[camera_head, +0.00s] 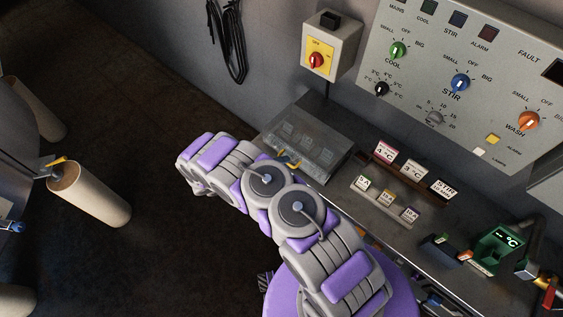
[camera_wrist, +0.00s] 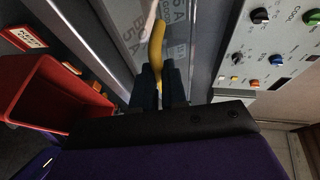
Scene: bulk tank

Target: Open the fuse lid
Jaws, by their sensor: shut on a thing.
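The fuse lid (camera_head: 310,136) is a clear, greyish cover over a box on the bench against the wall. Pale fuse blocks show faintly through it, and it looks down in the head view. In the wrist view the lid (camera_wrist: 135,22) is close, with "5 A" labels under it. A curved yellow handle (camera_wrist: 156,42) stands at the lid. My gripper (camera_wrist: 160,84) has its dark fingers shut on this handle near its lower end. In the head view a bit of yellow shows at the lid's near edge, and my arm hides most of the gripper.
A switch box with a red knob (camera_head: 317,60) hangs above the lid. A control panel (camera_head: 460,60) with coloured knobs fills the wall to the right. Labelled blocks (camera_head: 413,169) stand right of the lid. A red bin (camera_wrist: 55,95) lies left in the wrist view.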

